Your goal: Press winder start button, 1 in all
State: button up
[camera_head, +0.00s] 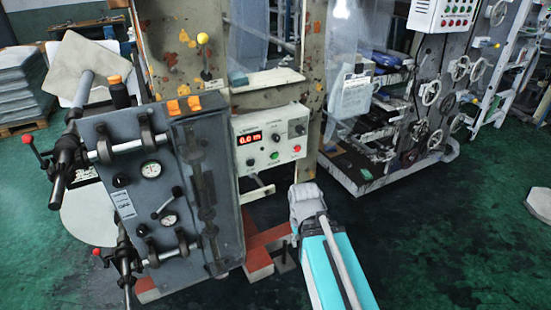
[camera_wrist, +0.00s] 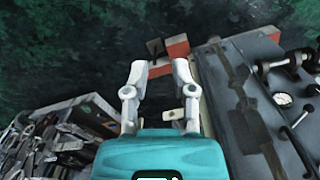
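A white control panel (camera_head: 270,137) with a red lit display (camera_head: 250,138) stands on the winder frame in the head view. It carries a green button (camera_head: 274,155), a red button (camera_head: 297,149) and dark knobs. Labels are too small to read, so I cannot confirm which is the start button. My gripper (camera_head: 305,200) is below and right of the panel, apart from it. In the wrist view my gripper (camera_wrist: 159,72) has its two fingers spread with nothing between them. The panel's buttons are not visible in the wrist view.
A grey machine cabinet (camera_head: 152,205) with gauges, levers and rollers stands left of the panel. A red-and-white base (camera_head: 262,255) juts out below it. Another machine (camera_head: 380,150) stands to the right. Green floor (camera_head: 450,235) is mostly clear at lower right.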

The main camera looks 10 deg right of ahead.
grip_shut()
dwell(1.1)
